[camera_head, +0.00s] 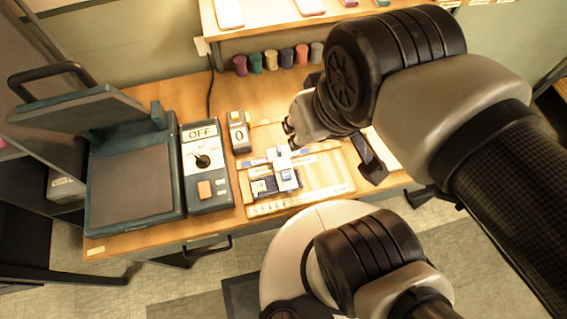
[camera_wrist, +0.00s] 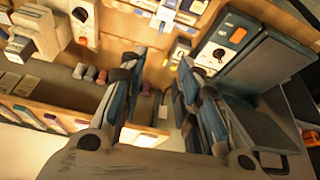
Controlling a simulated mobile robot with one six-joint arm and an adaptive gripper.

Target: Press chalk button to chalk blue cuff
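My gripper (camera_head: 290,130) hangs over the right part of the wooden bench, above the back of a pale jig board (camera_head: 325,175). In the wrist view my gripper (camera_wrist: 160,88) has its two fingers well apart, with nothing between them. On the board are a white and blue upright piece (camera_head: 285,172) and a dark blue piece (camera_head: 262,187) with a yellow mark. I cannot tell which thing is the chalk button or the blue cuff. A teal press (camera_head: 135,185) stands at the left with its lid raised. Its control box (camera_head: 198,128) reads OFF and has a dial and an orange button.
A small counter (camera_head: 238,133) reading 0 stands right of the control box. Several coloured cylinders (camera_head: 271,60) line the bench back, below a shelf (camera_head: 270,30) with flat pads. A dark-handled item (camera_head: 370,160) lies right of the board. The bench front edge has a drawer handle.

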